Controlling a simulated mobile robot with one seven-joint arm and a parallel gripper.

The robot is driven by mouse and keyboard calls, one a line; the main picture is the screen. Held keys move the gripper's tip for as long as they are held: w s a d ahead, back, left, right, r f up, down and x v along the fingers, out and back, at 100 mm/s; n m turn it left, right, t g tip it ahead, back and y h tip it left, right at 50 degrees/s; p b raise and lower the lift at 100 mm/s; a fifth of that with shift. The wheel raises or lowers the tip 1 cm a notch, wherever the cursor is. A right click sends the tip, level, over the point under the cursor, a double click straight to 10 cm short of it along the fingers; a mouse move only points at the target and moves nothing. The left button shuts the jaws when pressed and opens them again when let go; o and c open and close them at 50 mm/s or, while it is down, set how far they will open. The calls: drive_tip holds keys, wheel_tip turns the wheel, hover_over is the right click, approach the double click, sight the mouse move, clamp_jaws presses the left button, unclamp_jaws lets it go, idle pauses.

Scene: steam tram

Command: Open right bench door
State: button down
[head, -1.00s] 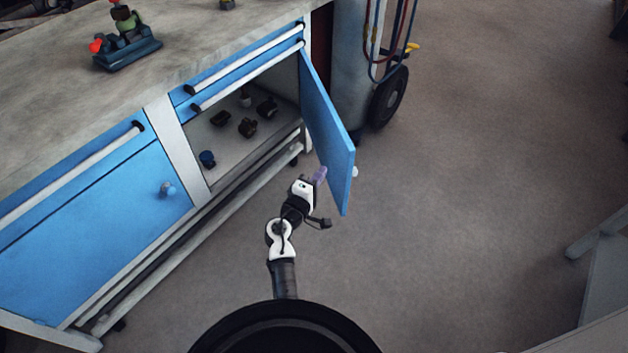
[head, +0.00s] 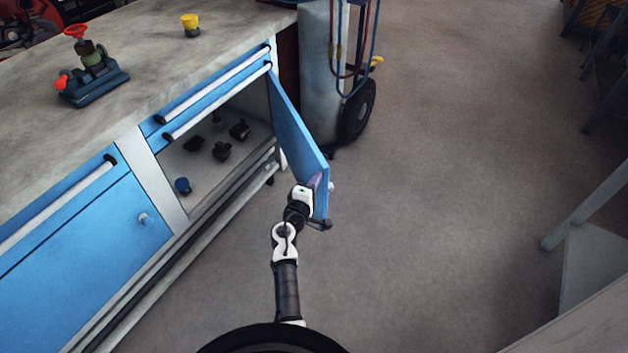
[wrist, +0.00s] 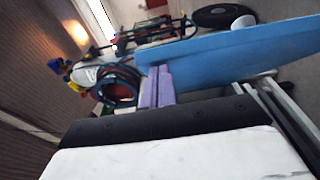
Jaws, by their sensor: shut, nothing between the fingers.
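The right bench door (head: 300,145) is a blue panel standing wide open, swung out from the cabinet on its right-hand edge. Its pale knob (head: 331,187) is on the outer face, near the free edge. My gripper (head: 315,181) is at the inner face of the door near the free edge, its purple fingers shut and empty. In the wrist view the shut fingers (wrist: 157,87) are right beside the blue door (wrist: 230,57), seeming to touch it. The knob (wrist: 243,22) shows beyond the panel. The exact contact is hard to tell.
The open compartment (head: 200,165) holds several small dark parts and a blue-topped one. The left bench door (head: 80,260) is closed. A gas cylinder on a wheeled cart (head: 325,75) stands beyond the door. The floor to the right (head: 450,180) is clear.

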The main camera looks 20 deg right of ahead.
drive_tip(key=w+d+b, duration=0.3)
drive_tip(key=d, duration=1.2)
drive_tip(key=w+d+n+t+y+b, duration=0.1)
drive_tip(key=w+d+b, duration=0.2)
drive_tip(key=d, duration=1.3)
drive_tip(key=shift+w+y, duration=0.3)
